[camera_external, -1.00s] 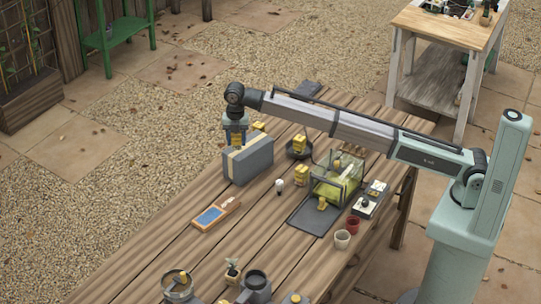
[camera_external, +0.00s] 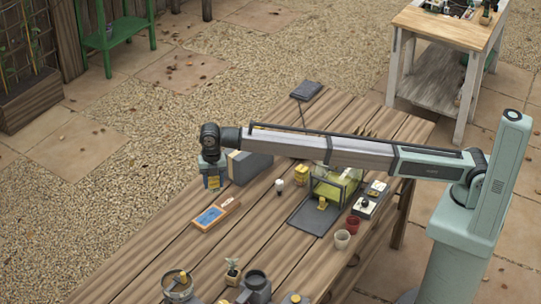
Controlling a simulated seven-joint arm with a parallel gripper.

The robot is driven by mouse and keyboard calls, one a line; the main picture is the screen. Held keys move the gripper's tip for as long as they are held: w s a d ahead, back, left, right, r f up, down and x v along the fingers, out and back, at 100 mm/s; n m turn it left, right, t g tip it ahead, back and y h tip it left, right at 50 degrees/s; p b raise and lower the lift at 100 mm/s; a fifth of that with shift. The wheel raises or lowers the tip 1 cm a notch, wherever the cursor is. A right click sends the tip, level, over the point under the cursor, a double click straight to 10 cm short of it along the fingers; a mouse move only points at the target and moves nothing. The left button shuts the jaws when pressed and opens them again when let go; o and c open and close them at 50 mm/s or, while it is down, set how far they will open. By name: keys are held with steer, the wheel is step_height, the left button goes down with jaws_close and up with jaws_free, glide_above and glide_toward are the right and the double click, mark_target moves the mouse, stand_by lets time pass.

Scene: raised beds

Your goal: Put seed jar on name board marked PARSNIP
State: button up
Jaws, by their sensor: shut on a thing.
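My gripper (camera_external: 212,178) points down beside the left end of a grey box with a pale strip (camera_external: 250,168). It is shut on a small yellow thing (camera_external: 213,182), which looks like a seed jar. The thing is mostly hidden by the jaws, and I cannot tell its height above the table. Another yellow jar-like thing (camera_external: 301,174) stands right of the box. No lettering is readable, so I cannot tell which thing is the name board marked PARSNIP.
An orange-framed tray with a blue panel (camera_external: 213,216) lies in front of the box. A dark mat (camera_external: 308,222), a clear case with green inside (camera_external: 335,190), red (camera_external: 353,224) and pale (camera_external: 342,239) pots are further right. Several pots stand at the front edge.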

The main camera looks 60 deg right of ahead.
steer(key=shift+f, duration=5.1)
steer(key=o, duration=1.1)
steer(key=shift+f, duration=0.1)
step_height(320, 180, up, 12)
steer(key=shift+r, duration=0.15)
steer(key=shift+o, duration=0.4)
